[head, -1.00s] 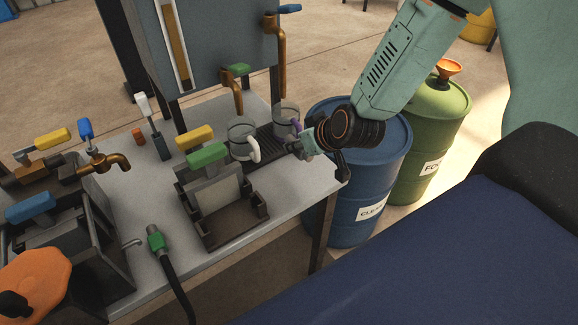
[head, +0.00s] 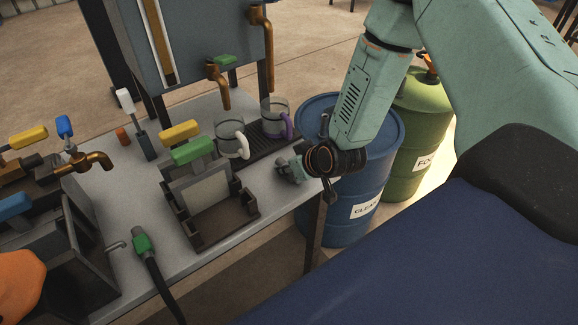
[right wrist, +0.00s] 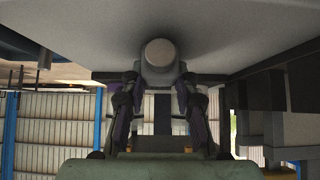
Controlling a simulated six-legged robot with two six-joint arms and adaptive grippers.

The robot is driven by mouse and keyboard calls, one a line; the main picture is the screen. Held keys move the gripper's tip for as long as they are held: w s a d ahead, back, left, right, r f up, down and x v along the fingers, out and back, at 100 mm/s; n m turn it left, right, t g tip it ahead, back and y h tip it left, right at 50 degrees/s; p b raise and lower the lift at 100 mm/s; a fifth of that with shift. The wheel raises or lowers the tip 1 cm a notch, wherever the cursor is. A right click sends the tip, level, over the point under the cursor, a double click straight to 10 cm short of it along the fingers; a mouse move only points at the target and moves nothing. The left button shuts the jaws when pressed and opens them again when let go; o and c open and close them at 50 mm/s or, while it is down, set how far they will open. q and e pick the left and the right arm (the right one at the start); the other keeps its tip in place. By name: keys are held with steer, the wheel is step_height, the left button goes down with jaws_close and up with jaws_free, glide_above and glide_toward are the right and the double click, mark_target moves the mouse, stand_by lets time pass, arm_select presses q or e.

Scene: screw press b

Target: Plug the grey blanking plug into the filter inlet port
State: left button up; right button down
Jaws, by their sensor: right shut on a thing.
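My right gripper (head: 294,170) is low over the front right edge of the grey table, right of the tray-like stand. In the right wrist view its two fingers (right wrist: 158,105) are closed around a grey cylinder with a round pale end (right wrist: 160,54), which looks like the grey blanking plug. In the head view the held piece is small and partly hidden by the gripper. I cannot pick out the filter inlet port with certainty. My left gripper is not in view.
A dark stand with a green handle (head: 192,151) is left of the gripper. Two clear mugs (head: 231,138) stand behind it by a drip grate. A blue drum (head: 349,205) stands beside the table.

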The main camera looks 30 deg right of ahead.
steer(key=shift+s+f, duration=0.1)
steer(key=shift+f, duration=0.1)
steer(key=c, duration=1)
jaws_free()
steer(key=shift+c, duration=0.2)
steer(key=shift+b, duration=0.4)
steer(key=p+v, duration=0.1)
steer(key=v, duration=0.1)
steer(key=p+v, duration=0.1)
steer(key=v, duration=0.1)
steer(key=d+p+v, duration=0.1)
steer(key=v, duration=0.1)
steer(key=shift+r+p, duration=0.25)
steer(key=shift+p, duration=0.1)
steer(key=shift+s+r+p, duration=0.45)
steer(key=shift+s, duration=0.1)
